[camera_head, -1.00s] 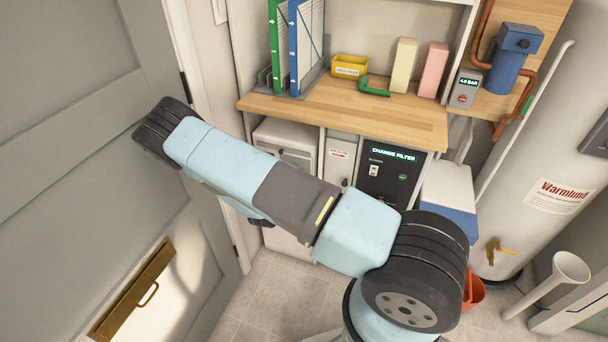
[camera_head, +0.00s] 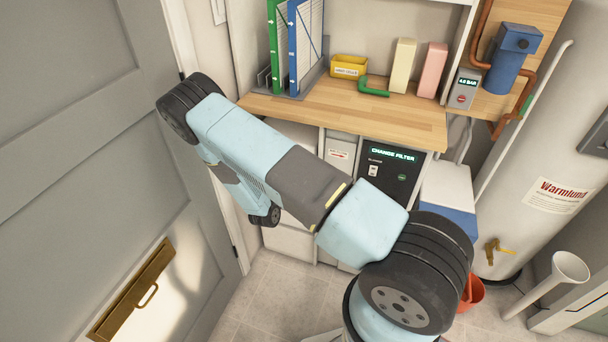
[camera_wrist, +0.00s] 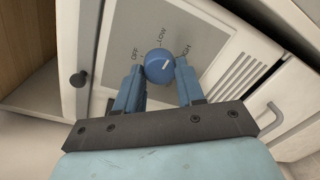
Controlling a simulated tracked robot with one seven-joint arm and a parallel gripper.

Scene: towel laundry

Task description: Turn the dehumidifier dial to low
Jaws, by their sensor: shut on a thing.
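In the wrist view, the blue round dial (camera_wrist: 159,66) sits on a grey panel (camera_wrist: 200,28) marked OFF, LOW and HIGH. A small white mark lies right of the dial's middle; its exact setting is too small to tell. My gripper (camera_wrist: 160,78) has its two blue fingers on either side of the dial, shut on it. The white dehumidifier (camera_wrist: 238,68) carries the panel. In the head view, my own arm hides the gripper and dial.
A wooden counter (camera_head: 400,118) spans above the cabinets. A black panel (camera_head: 398,183) reading CHANGE FILTER stands right of my arm. A grey door (camera_head: 70,130) is close on the left. A red bucket (camera_head: 474,293) stands by the white tank (camera_head: 545,150). Floor at the front is clear.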

